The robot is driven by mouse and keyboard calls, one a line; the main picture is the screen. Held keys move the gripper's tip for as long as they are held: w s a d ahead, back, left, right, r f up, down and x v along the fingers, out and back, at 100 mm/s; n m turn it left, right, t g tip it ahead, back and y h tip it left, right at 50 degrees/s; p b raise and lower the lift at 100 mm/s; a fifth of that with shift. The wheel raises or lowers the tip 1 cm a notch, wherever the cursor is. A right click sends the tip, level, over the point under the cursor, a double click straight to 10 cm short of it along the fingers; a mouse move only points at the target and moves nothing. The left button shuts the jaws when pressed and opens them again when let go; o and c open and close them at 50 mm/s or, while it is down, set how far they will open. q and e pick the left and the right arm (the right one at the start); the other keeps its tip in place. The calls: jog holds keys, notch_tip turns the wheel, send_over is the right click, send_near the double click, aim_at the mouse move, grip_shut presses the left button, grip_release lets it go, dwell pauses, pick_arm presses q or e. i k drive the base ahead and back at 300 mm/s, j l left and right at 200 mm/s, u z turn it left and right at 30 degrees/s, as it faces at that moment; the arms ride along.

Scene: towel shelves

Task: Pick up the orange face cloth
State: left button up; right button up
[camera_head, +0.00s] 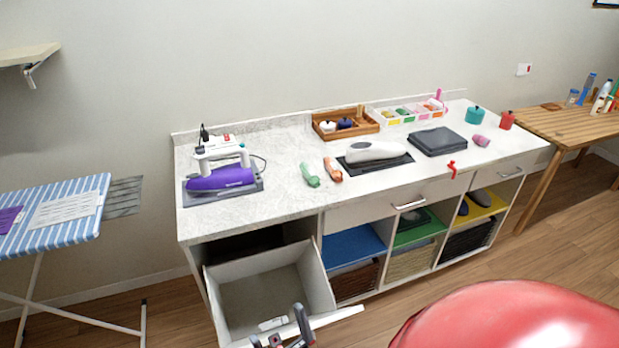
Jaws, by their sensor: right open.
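The orange face cloth (333,169) is a small roll lying on the pale marbled countertop (270,180), near its middle. A similar green roll (310,175) lies just left of it. My right gripper (281,327) is at the bottom edge of the view, at the front of the pulled-out drawer (262,288). It is open, well below and apart from the orange cloth, and partly cut off by the frame. I see nothing held in it. My left gripper is not in view.
A purple iron (220,172) stands on the counter's left. A grey pad with a white device (372,152), a wooden tray (345,122) and a dark folded cloth (437,141) are to the right. An ironing board (60,214) stands left. The counter between iron and rolls is clear.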

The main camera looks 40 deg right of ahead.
aim_at(335, 173)
jog(key=z, duration=1.3)
